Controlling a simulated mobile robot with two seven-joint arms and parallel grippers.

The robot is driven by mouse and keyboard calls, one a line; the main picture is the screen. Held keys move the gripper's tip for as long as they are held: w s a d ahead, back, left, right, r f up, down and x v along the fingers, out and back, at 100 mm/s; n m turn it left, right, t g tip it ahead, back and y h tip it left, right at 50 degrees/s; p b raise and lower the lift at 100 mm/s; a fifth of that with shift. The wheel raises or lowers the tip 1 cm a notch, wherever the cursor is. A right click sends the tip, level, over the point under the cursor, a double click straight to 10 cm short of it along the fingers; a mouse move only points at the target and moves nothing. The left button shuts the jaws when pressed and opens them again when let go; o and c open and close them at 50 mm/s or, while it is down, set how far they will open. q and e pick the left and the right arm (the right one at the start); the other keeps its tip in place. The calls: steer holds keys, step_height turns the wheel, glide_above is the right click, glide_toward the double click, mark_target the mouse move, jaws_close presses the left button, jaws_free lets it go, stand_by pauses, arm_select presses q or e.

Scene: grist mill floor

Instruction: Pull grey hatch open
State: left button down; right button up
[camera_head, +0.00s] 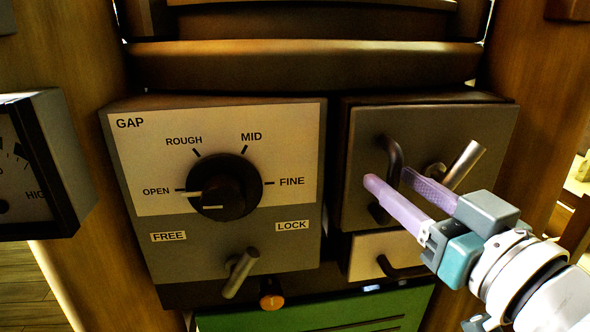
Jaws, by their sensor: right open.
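The grey hatch (365,140) is a squarish panel at the right of the control box. It looks closed, with no clear gap at its edges. A dark curved upright handle (393,153) stands out on its left part, and a pale metal lever (462,166) sits to the right. My right gripper (389,178) reaches in from the lower right with lavender fingers, open. Its fingertips lie on either side of the handle in the picture; the left finger hides part of it. I cannot tell whether they touch it. My left gripper is not in view.
The control box has a GAP dial (222,194) and a FREE/LOCK lever (241,272). A small drawer (366,256) with a dark pull sits below the hatch. An orange knob (271,294) and a green panel (300,318) lie lower. A gauge (45,165) stands left.

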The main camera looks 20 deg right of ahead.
steer(key=shift+w, duration=0.8)
steer(key=shift+c, duration=0.4)
jaws_close()
stand_by(0.5)
